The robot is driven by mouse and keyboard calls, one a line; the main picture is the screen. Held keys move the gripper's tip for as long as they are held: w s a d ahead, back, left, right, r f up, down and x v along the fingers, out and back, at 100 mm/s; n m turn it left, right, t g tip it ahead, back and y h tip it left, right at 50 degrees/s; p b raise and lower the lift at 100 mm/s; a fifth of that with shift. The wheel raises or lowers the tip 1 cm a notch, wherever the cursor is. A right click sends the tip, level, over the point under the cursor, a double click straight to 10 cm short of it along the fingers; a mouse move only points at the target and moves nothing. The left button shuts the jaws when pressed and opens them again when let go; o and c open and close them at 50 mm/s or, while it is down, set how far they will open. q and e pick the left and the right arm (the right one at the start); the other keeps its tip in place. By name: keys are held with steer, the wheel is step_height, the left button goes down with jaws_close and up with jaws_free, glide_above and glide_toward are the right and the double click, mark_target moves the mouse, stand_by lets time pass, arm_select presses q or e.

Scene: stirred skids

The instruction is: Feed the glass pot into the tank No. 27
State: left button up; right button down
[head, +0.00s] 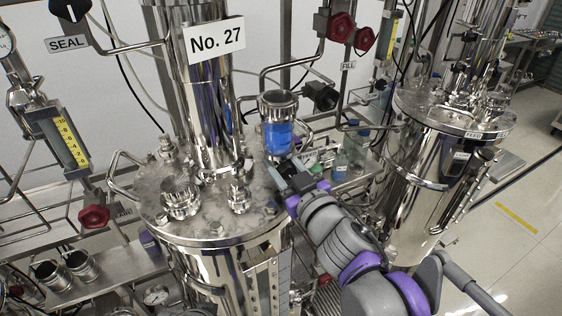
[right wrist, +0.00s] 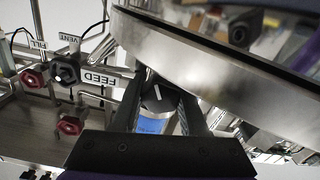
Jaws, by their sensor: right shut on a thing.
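The glass pot (head: 278,138) has a steel collar on top and bright blue contents. It is upright just behind the right edge of the tank No. 27 lid (head: 215,215). My right gripper (head: 287,168) is shut on the pot, reaching it from the lower right. In the right wrist view the blue of the pot (right wrist: 152,127) shows between the two fingers (right wrist: 160,105). The white No. 27 sign (head: 214,38) is on the tall steel column rising from the lid. Steel ports (head: 180,198) stand on the lid. My left gripper is out of view.
A second steel tank (head: 410,190) stands to the right. Pipes with red knobs (head: 341,27) run behind. Small bottles (head: 354,150) stand on the shelf between the tanks. In the right wrist view a wide metal rim (right wrist: 220,60) passes close to the fingers, beside a FEED label (right wrist: 95,78).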

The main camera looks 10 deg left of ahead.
steer(key=shift+c, duration=2.2)
jaws_free()
steer(key=b+v, duration=0.1)
steer(key=v, duration=0.9)
steer(key=shift+s+d, duration=0.25)
steer(key=shift+s, duration=0.1)
